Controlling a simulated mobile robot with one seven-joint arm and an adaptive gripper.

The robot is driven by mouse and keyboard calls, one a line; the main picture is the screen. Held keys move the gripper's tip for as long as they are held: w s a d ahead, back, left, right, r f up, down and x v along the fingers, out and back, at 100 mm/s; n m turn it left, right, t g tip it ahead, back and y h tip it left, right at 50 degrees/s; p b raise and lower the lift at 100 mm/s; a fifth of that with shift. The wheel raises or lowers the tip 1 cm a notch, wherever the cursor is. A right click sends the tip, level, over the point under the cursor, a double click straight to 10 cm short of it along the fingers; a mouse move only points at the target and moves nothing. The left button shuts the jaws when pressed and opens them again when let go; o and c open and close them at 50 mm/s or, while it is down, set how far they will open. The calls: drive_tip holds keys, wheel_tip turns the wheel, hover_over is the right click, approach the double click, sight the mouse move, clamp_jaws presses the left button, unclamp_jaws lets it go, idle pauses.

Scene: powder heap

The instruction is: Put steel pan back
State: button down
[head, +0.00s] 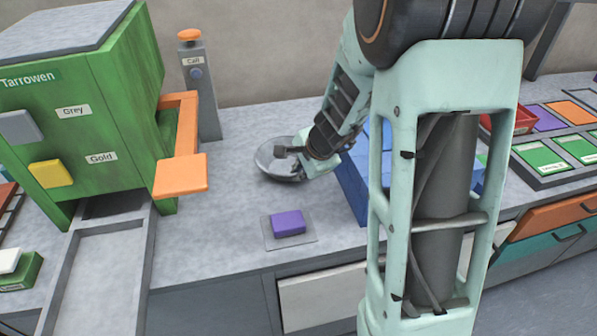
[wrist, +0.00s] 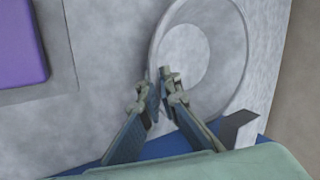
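The steel pan (head: 268,165), a round shallow grey dish, is on the grey counter in the head view, just left of my gripper (head: 293,155). Its right side is partly hidden by the gripper. In the wrist view the pan (wrist: 215,95) fills the upper middle, with a paler round centre. My gripper (wrist: 161,82) has its two fingertips close together at the pan's near left rim, which seems to lie between them. Whether the pan is lifted at all cannot be told.
A purple block (head: 288,222) lies on a small grey plate (head: 305,239) in front of the pan. A green dispenser (head: 110,120) with an orange bracket stands left, a grey call post (head: 203,100) behind. A blue container (head: 350,182) is close on the right.

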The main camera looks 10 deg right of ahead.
drive_tip(key=c, duration=2.2)
unclamp_jaws()
drive_tip(key=shift+f, duration=0.1)
drive_tip(key=shift+o, duration=0.2)
drive_tip(key=p+v, duration=0.5)
drive_tip(key=v, duration=0.7)
drive_tip(key=shift+p, duration=0.3)
